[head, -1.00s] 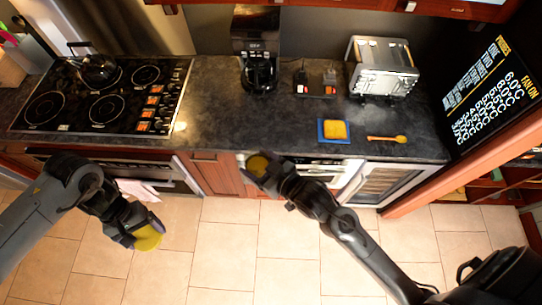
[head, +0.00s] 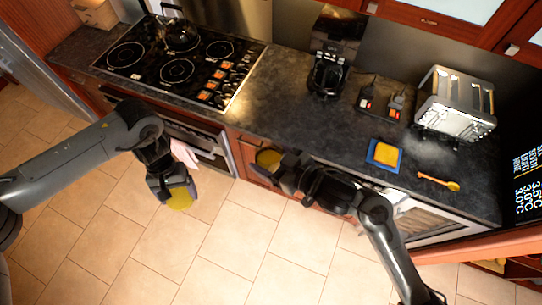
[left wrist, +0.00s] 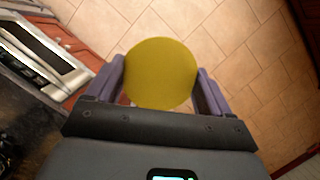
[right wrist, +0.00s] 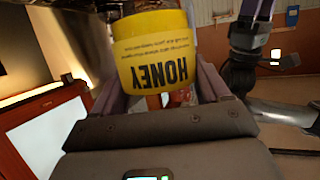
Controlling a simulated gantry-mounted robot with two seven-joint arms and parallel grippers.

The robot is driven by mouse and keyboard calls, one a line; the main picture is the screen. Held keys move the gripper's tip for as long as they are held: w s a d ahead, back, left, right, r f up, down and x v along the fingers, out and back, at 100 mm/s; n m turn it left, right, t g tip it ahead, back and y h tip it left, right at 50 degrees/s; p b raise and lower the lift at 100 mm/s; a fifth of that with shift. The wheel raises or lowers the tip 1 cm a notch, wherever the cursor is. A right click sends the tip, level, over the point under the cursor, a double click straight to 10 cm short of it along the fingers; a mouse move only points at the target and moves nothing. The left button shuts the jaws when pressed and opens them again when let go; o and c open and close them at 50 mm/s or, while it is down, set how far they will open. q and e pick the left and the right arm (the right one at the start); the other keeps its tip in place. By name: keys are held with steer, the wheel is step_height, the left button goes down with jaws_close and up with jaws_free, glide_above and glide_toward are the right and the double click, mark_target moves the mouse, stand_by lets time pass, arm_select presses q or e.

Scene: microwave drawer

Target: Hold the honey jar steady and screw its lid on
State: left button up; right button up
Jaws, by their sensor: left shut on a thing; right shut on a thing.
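The lid is a flat round yellow disc (head: 180,203); it also fills the middle of the left wrist view (left wrist: 161,73). My left gripper (head: 176,188) is shut on it, with a finger at each side. Lid and jar are apart, both in front of the counter. The jar's mouth is not clearly visible.
The dark counter (head: 275,110) carries a stove (head: 178,70), a coffee maker (head: 328,72), a toaster (head: 455,103), a blue board with a yellow slice (head: 384,154) and a yellow spoon (head: 438,182). Open floor (head: 215,230) lies in front.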

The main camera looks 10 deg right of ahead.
arm_select(q)
steer(key=shift+w+d+r+m, duration=0.1)
steer(key=shift+d+r+m, duration=0.2)
steer(key=shift+d+m, duration=0.1)
steer(key=s+d+r+m+t+y, duration=0.1)
steer(key=s+d+r+m+t, duration=0.15)
steer(key=d+r+m, duration=0.95)
steer(key=s+d+r+m+t, duration=0.2)
steer(key=d+r+m+t, duration=0.35)
steer(key=m, duration=1.25)
steer(key=w+d+r+n+g+y, duration=0.1)
steer(key=w+d+r+n+g, duration=0.1)
steer(key=w+d+r, duration=0.3)
steer(key=shift+w+d+n, duration=0.15)
steer(key=shift+d+n, duration=0.25)
steer(key=shift+d, duration=1.2)
